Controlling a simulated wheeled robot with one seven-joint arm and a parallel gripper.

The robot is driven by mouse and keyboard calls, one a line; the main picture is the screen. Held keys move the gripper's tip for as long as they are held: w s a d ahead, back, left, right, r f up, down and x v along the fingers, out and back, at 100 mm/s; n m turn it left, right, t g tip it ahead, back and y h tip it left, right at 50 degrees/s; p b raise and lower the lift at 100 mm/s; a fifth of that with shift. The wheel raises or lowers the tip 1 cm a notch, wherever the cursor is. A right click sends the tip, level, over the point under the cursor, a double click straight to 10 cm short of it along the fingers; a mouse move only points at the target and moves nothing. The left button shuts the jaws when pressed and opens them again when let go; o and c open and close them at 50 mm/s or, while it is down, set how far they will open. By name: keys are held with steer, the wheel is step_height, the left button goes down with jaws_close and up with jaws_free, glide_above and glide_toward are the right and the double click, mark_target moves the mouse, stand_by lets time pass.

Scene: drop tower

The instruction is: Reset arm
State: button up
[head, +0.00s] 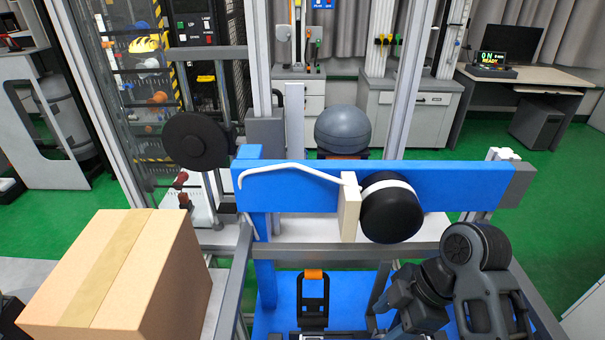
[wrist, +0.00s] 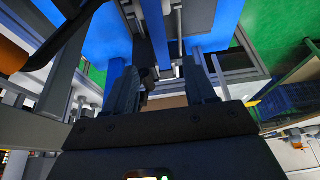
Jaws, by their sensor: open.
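My arm is folded at the lower right of the head view, with its dark joints close to the blue frame. My gripper (wrist: 161,78) shows in the wrist view with its two dark fingers apart and nothing held between them. In the head view my gripper (head: 384,303) is small and dark at the left end of the arm, and its fingertips are hard to make out. The blue crossbeam (head: 456,188) stands above and behind it. A black wheel with a white rim (head: 390,212) and a cream block (head: 349,207) are on the beam's front.
A cardboard box (head: 118,275) stands at the lower left. A black latch with an orange top (head: 313,298) is left of my arm. A grey ball (head: 343,130) rests behind the beam. Grey posts and rails surround the arm closely. Open green floor (head: 455,150) lies beyond.

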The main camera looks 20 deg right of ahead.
steer(key=s+a+f+m+t+h, duration=0.35)
steer(key=s+f+m+t, duration=0.25)
steer(key=s+m, duration=0.45)
steer(key=s+d+r+m+t, duration=0.1)
steer(key=s+r+m+t, duration=0.3)
steer(key=s+r, duration=1.1)
step_height(320, 180, up, 3)
steer(key=t, duration=0.3)
steer(key=shift+f+t+h, duration=0.2)
steer(key=shift+t+h, duration=0.1)
steer(key=shift+h, duration=0.05)
steer(key=shift+w, duration=0.1)
